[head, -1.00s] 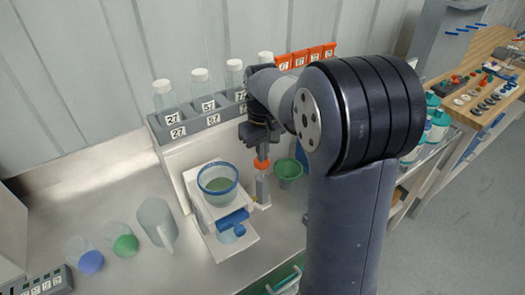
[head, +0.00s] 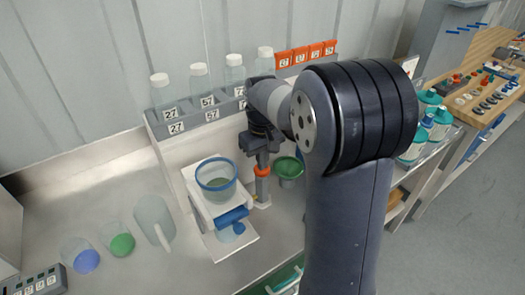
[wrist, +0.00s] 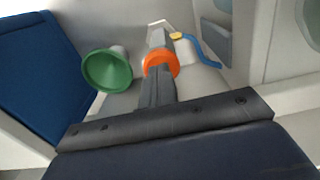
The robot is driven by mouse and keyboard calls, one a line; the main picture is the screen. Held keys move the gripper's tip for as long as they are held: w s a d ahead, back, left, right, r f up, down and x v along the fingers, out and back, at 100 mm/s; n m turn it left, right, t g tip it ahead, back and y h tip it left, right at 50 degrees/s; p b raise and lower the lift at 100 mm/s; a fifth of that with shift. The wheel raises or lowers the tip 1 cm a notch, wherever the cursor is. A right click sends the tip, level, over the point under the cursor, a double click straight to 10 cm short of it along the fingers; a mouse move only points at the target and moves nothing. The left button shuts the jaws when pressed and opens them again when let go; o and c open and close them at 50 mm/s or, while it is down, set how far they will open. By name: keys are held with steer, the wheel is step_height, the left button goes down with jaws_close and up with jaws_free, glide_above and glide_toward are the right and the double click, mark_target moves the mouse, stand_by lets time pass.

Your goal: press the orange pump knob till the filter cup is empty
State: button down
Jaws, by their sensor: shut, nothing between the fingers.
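The orange pump knob (head: 262,171) sits on top of the upright grey pump (head: 262,190), just right of the filter cup; it also shows in the wrist view (wrist: 161,58). My gripper (head: 262,158) is shut and empty, pointing down, with its fingertips at the knob's top and seemingly touching it. The fingers hide part of the knob in the wrist view. The clear filter cup (head: 217,173) with a blue rim stands on a white stand. Some greenish liquid shows low in it. A blue part (head: 232,216) sits in front of the cup.
A green funnel (head: 288,169) stands close to the right of the pump. A rack (head: 196,117) with several capped bottles is behind. A clear jug (head: 154,220) and cups with blue and green contents stand at left.

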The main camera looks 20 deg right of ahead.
step_height(320, 180, up, 14)
steer(key=p, duration=0.2)
stand_by(0.9)
step_height(320, 180, up, 4)
steer(key=b, duration=0.2)
steer(key=shift+a+r+b, duration=0.15)
steer(key=shift+b, duration=0.2)
step_height(320, 180, down, 14)
stand_by(0.7)
